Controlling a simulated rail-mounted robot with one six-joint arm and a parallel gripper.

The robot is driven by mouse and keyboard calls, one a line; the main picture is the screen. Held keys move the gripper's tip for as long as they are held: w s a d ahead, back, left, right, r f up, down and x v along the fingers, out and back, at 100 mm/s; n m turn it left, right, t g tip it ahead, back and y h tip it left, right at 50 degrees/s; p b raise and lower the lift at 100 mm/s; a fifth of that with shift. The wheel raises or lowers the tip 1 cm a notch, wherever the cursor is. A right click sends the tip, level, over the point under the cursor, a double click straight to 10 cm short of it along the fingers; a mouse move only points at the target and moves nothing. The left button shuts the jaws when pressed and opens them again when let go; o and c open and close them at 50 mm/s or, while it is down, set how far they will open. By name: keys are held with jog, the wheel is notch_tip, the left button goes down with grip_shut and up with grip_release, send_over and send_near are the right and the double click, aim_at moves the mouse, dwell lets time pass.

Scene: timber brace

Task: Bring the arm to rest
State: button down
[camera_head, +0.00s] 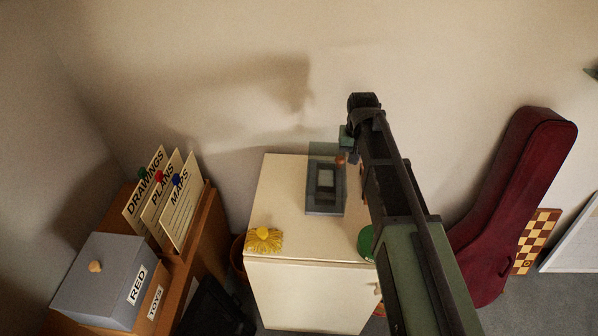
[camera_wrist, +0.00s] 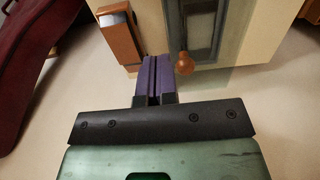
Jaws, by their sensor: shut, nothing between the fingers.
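My gripper (camera_wrist: 153,78) shows in the wrist view with its two purple fingers together and nothing between them. The fingers point toward the cream cabinet top, beside a small round wooden knob (camera_wrist: 184,64) and a brown block with a pale face (camera_wrist: 120,36). In the head view my arm reaches up from the lower right and bends over the right side of the cream cabinet (camera_head: 285,195). The fingers cannot be made out there. I cannot tell whether they touch anything.
A grey framed object (camera_head: 325,195) lies on the cabinet, with a yellow flower-shaped thing (camera_head: 264,239) at the front-left. A dark red instrument case (camera_head: 515,190) leans at the right near a checkered board (camera_head: 537,240). A grey box (camera_head: 98,280) and labelled cards (camera_head: 162,200) stand left.

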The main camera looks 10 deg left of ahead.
jog(key=s+d, duration=0.4)
jog(key=s, duration=0.6)
jog(key=s+d, duration=0.5)
jog(key=s, duration=0.5)
jog(key=shift+s, duration=0.25)
jog(key=shift+d, duration=0.15)
